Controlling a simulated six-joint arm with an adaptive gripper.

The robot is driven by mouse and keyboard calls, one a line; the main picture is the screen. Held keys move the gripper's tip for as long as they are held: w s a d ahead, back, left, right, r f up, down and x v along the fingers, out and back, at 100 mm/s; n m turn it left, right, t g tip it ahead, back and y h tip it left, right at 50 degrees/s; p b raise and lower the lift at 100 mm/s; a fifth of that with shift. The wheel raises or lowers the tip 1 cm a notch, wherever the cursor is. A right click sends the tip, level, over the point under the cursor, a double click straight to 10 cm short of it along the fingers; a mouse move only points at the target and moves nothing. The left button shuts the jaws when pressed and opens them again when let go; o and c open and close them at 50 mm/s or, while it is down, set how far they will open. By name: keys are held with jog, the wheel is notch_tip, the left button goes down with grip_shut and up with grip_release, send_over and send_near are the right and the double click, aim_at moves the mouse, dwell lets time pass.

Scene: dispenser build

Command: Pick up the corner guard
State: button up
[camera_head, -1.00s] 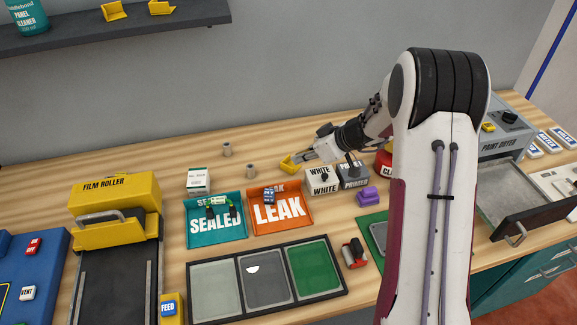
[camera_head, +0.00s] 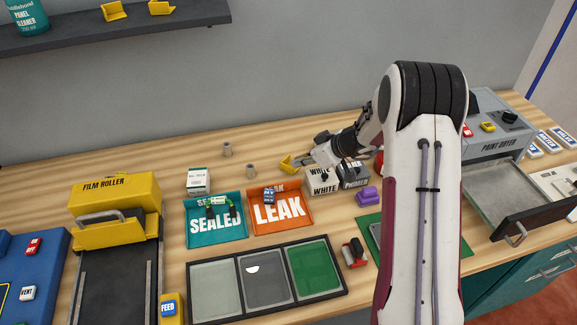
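A yellow corner guard (camera_head: 286,164) is at the back of the wooden bench, just behind the orange LEAK tray. My gripper (camera_head: 300,162) points left, with its fingertips at the guard's right side. They touch it or are very close; the picture is too small to tell which. I cannot make out whether the fingers are around the guard. Two similar yellow angled pieces (camera_head: 114,11) (camera_head: 160,7) sit on the wall shelf.
The LEAK tray (camera_head: 300,218), teal SEALED tray (camera_head: 215,234) and WHITE box (camera_head: 321,187) are close in front of my gripper. Two small grey cylinders (camera_head: 227,149) (camera_head: 251,171) stand to the left. The PAINT DRYER (camera_head: 497,137) is at right.

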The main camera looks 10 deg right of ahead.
aim_at(288, 166)
jog(key=shift+w+a+f, duration=0.1)
jog(key=shift+a+f, duration=0.05)
jog(key=shift+f, duration=0.05)
jog(key=shift+x, duration=2.55)
jog(key=shift+f, duration=0.1)
grip_shut()
notch_tip(288, 166, up, 10)
